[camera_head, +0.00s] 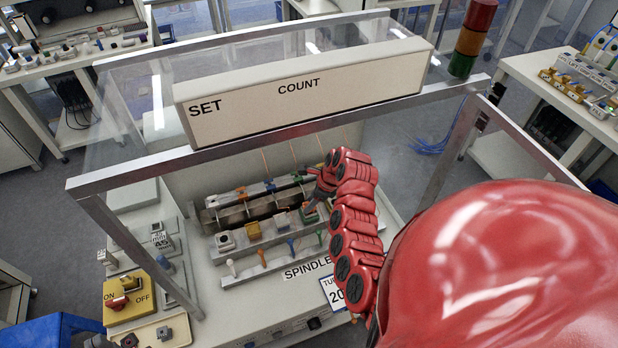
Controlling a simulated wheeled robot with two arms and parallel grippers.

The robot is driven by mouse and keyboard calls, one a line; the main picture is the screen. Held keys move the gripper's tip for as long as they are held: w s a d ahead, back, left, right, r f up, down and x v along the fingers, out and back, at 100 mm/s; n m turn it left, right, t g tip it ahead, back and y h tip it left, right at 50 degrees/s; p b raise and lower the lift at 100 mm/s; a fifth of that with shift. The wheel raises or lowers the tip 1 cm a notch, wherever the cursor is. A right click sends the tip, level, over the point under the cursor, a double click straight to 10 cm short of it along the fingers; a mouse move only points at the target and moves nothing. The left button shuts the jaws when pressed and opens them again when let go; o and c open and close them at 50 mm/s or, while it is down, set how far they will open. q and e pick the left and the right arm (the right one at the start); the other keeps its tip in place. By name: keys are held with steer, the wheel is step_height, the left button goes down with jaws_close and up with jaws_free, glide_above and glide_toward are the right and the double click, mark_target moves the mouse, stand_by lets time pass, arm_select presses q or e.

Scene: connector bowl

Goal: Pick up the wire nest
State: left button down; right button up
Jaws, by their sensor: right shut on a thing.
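My right arm is red and reaches from the lower right under the machine's top frame. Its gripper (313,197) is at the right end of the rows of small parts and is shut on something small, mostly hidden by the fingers. A small grey and green part (308,214) sits right at the fingertips; I cannot tell whether it is the thing held. A tangle of blue wires (432,142) lies on the floor behind the machine at the right. I cannot tell for certain which thing is the wire nest. My left gripper is not in view.
The machine's metal frame (270,135), with a clear panel and a SET COUNT box (310,88), spans above the rows. Several coloured pegs stand on the front rail (270,262). A yellow ON/OFF switch box (127,297) is at the lower left. A signal tower (472,40) stands at the right.

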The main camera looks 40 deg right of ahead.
jaws_close()
steer(key=shift+r, duration=0.1)
